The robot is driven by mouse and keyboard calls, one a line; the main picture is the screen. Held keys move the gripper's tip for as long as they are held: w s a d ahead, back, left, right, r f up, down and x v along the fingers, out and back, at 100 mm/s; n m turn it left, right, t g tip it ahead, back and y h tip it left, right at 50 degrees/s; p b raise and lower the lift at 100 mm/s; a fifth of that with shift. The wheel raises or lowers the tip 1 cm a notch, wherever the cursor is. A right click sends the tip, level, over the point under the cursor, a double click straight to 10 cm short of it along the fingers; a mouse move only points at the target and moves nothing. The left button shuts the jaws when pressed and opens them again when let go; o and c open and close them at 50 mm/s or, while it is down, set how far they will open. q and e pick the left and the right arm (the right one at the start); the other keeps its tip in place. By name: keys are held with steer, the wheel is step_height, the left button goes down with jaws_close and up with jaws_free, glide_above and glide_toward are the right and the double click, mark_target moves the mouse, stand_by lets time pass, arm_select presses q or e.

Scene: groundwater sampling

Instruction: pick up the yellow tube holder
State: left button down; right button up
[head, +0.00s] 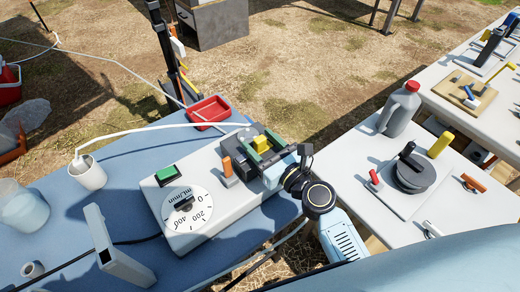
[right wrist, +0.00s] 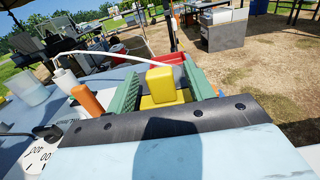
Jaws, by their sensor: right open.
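The yellow tube holder (head: 261,143) is a small yellow block at the back right corner of the pale control box (head: 203,222). In the right wrist view the yellow block (right wrist: 166,86) is upright, with a wider yellow part below it. My right gripper (head: 257,141) is open, with one green finger on each side of the holder. In the right wrist view the gripper (right wrist: 163,72) shows a narrow gap left of the block; contact on the right side cannot be told. The holder's lower part is partly hidden by the gripper. My left gripper is not in view.
An orange piece (head: 227,166) stands just left of the gripper. A red tray (head: 208,111) lies behind it on the blue table. A white cup (head: 89,173) with a hose is at the left.

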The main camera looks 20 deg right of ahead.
steer(key=shift+x, duration=1.4)
steer(key=c, duration=1.1)
steer(key=shift+r, duration=0.1)
